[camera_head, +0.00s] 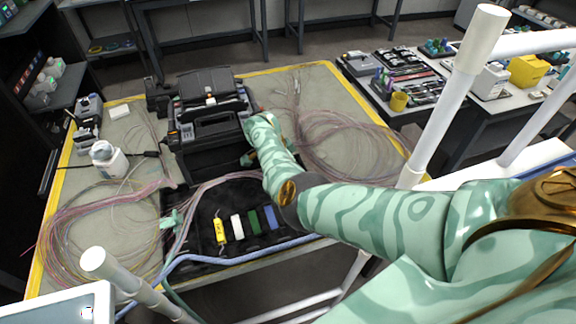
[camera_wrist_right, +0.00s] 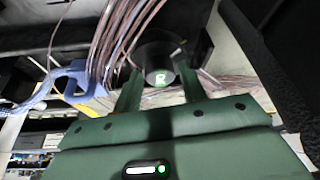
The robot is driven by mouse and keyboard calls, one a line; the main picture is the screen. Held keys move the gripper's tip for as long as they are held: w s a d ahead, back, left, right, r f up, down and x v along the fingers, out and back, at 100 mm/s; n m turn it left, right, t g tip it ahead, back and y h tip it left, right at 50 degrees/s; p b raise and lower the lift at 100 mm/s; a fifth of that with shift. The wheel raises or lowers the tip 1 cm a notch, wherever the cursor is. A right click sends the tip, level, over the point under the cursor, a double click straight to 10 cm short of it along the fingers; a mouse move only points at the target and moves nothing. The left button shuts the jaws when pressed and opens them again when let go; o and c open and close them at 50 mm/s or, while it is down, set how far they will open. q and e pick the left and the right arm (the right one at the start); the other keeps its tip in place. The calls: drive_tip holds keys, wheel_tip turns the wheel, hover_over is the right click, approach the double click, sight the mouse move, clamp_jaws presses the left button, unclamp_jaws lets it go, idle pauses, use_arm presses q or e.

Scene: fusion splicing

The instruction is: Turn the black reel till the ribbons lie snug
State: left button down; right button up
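The black reel (camera_wrist_right: 158,62) shows in the right wrist view as a dark round part with a lit green mark on its face. My right gripper (camera_wrist_right: 160,82) has one green finger on each side of it. The fingers stand apart, but I cannot tell if they touch the reel. Thin pinkish ribbons (camera_wrist_right: 112,45) run down close beside the reel on the left. In the head view my right arm reaches to the right side of the black splicer (camera_head: 208,105), and its hand hides the reel there. My left gripper is not in view.
Ribbon coils lie on the mat at right (camera_head: 345,145) and left (camera_head: 85,225). A black tray (camera_head: 200,257) holds yellow, white, green and blue blocks. A white bottle (camera_head: 108,158) stands left. A blue cable (camera_head: 225,257) crosses the front.

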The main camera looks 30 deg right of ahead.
drive_tip(key=shift+r, duration=0.1)
drive_tip(key=p+v, duration=0.6)
drive_tip(key=v, duration=1)
drive_tip(key=shift+p, duration=0.3)
drive_tip(key=shift+a, duration=0.1)
